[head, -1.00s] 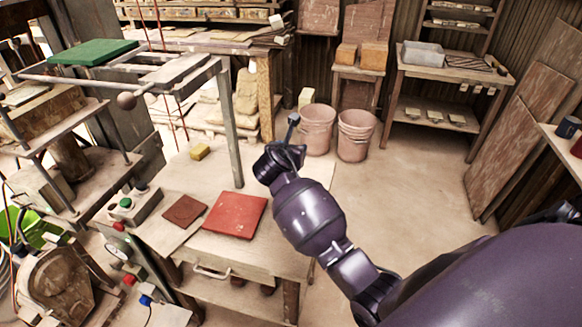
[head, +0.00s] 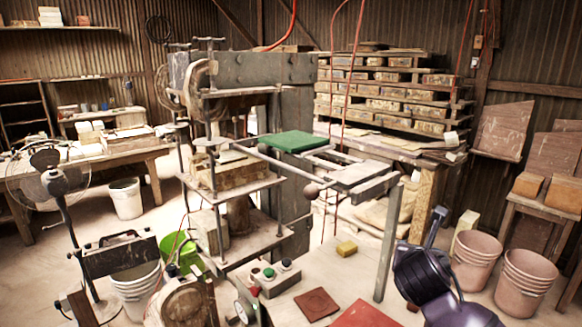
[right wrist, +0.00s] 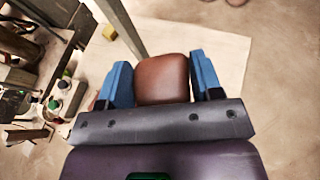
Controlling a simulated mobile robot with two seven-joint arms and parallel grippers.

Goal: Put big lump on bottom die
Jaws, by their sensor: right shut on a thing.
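The big lump (right wrist: 162,78) is a brown, rounded block of clay. In the right wrist view it sits between the two blue fingers of my right gripper (right wrist: 163,80), which is shut on it. In the head view my right gripper (head: 437,226) is at the lower right, right of the press's front leg, and the lump cannot be made out. The tile press (head: 245,120) stands left of centre. A beige die block (head: 228,172) sits on its middle plate; I cannot tell for sure that it is the bottom die. My left gripper is not in view.
A green board (head: 293,142) lies on the press's side rails, with a thin metal leg (head: 388,245) in front. Pink buckets (head: 478,260) stand at right.

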